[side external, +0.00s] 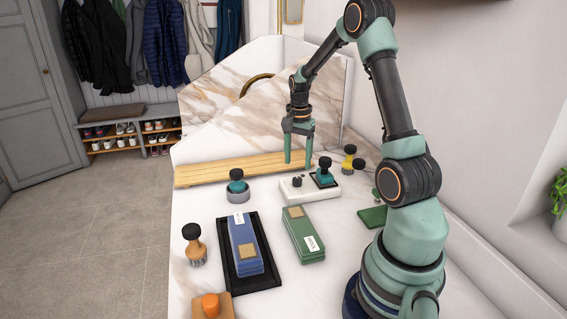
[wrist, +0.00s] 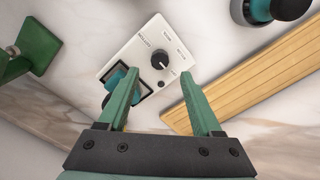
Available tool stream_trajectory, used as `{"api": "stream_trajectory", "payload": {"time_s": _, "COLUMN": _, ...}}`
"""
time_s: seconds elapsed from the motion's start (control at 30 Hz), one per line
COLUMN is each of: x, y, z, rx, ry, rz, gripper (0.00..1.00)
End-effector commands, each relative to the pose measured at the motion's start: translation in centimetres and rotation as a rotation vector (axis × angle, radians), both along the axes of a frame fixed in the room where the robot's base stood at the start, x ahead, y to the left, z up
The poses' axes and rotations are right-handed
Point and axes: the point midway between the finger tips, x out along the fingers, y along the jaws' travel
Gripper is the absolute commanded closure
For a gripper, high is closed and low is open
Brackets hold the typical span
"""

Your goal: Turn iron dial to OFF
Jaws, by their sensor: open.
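The iron dial (wrist: 161,58) is a round black knob with a small white mark, on a white control base (wrist: 150,38). Its mark seems to point to the lower right in the wrist view; the small printed labels around it are too small to read surely. In the side view the dial (side external: 297,181) and white base (side external: 293,195) sit on the marble bench. A teal iron with a black knob (side external: 324,173) stands on the base beside the dial. My gripper (side external: 298,163) is open and empty, fingers down above the dial. In the wrist view its fingertips (wrist: 161,74) straddle the dial's near side, apart from it.
A wooden slat board (side external: 225,171) lies behind the base. A teal, black-knobbed tool in a grey cup (side external: 238,193) stands left. A black tray (side external: 263,278) with blue blocks and green blocks (side external: 305,236) lie in front. A yellow tool (side external: 349,161) stands behind right.

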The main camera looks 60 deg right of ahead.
Motion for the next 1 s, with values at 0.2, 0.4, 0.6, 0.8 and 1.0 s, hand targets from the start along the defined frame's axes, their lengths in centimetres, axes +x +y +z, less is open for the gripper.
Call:
{"api": "stream_trajectory", "payload": {"time_s": 0.2, "x": 0.1, "y": 0.0, "z": 4.3, "rx": -0.003, "ry": -0.003, "rz": 0.0, "gripper": 0.34}}
{"api": "stream_trajectory", "payload": {"time_s": 0.4, "x": 0.0, "y": 0.0, "z": 6.2, "rx": 0.0, "ry": -0.001, "rz": -0.001, "gripper": 0.34}}
{"api": "stream_trajectory", "payload": {"time_s": 0.6, "x": 0.0, "y": 0.0, "z": 6.6, "rx": 0.0, "ry": 0.0, "rz": -0.001, "gripper": 0.34}}
{"api": "stream_trajectory", "payload": {"time_s": 0.8, "x": 0.0, "y": 0.1, "z": 6.6, "rx": 0.0, "ry": 0.0, "rz": 0.002, "gripper": 0.34}}
{"api": "stream_trajectory", "payload": {"time_s": 1.0, "x": 0.9, "y": 3.2, "z": 8.7, "rx": -0.032, "ry": -0.037, "rz": 0.15, "gripper": 0.34}}
